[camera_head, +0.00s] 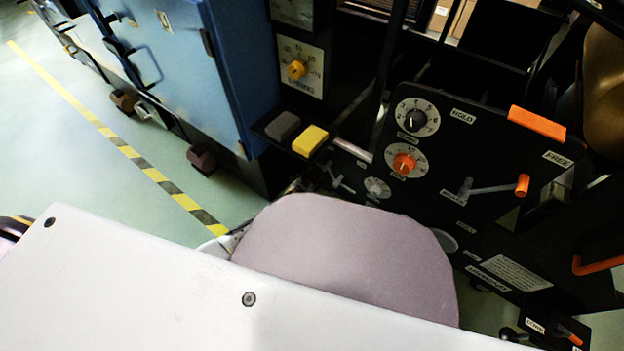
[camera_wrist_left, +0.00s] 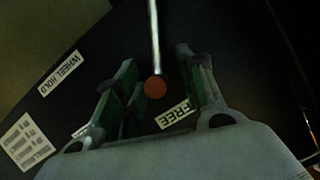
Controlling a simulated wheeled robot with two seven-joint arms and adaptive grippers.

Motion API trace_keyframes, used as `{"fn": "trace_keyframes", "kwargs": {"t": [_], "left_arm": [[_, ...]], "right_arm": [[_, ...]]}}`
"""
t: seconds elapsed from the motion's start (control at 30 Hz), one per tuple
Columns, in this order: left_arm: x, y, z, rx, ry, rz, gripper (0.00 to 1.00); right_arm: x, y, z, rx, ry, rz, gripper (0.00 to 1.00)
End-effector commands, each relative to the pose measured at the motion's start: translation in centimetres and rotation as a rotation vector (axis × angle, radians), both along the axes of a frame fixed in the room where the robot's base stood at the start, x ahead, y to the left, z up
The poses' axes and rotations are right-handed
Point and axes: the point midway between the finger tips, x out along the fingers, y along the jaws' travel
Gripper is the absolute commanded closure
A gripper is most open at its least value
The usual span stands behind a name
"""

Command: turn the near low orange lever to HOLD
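In the left wrist view, the near low orange lever shows as a silver rod ending in an orange-red knob (camera_wrist_left: 155,87). A FREE label (camera_wrist_left: 173,114) is close below the knob, and a WHEEL HOLD label (camera_wrist_left: 61,73) is to the left. My left gripper (camera_wrist_left: 156,64) is open, with its green-padded fingers on both sides of the lever. Dark gaps show between knob and pads, so I see no contact. In the head view, my own left arm covers the lower middle, and I cannot make out this lever or the gripper's fingers. My right gripper is not in view.
In the head view, another orange-tipped lever (camera_head: 522,185) stands on the black panel between HOLD and FREE labels. Several dials are beside it, including an orange knob (camera_head: 403,163). A yellow block (camera_head: 310,140) and a blue cabinet (camera_head: 185,75) are left. Open floor is far left.

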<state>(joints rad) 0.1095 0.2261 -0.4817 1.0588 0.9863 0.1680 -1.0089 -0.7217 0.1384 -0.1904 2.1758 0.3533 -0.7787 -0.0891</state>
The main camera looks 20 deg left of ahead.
Motion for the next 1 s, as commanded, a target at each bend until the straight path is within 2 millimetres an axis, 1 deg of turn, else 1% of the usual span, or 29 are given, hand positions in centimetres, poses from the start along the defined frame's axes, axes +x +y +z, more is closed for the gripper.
{"fn": "trace_keyframes", "kwargs": {"t": [0.37, 0.47, 0.6, 0.7, 1.0], "left_arm": [[0.17, -0.06, -0.09, 0.000, 0.001, -0.001, 0.61], [0.17, -0.06, -0.09, -0.001, 0.001, 0.001, 0.71], [0.16, -0.06, -0.09, -0.001, 0.001, 0.001, 0.89], [0.16, -0.06, -0.09, -0.001, 0.001, 0.001, 1.00], [0.11, -0.10, -0.11, -0.003, 0.002, 0.001, 1.00]], "right_arm": [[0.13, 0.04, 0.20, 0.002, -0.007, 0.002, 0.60], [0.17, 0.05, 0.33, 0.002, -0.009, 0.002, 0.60], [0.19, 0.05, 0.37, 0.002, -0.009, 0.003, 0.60], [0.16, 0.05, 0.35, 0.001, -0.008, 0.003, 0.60], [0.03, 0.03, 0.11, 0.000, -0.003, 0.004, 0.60]]}}
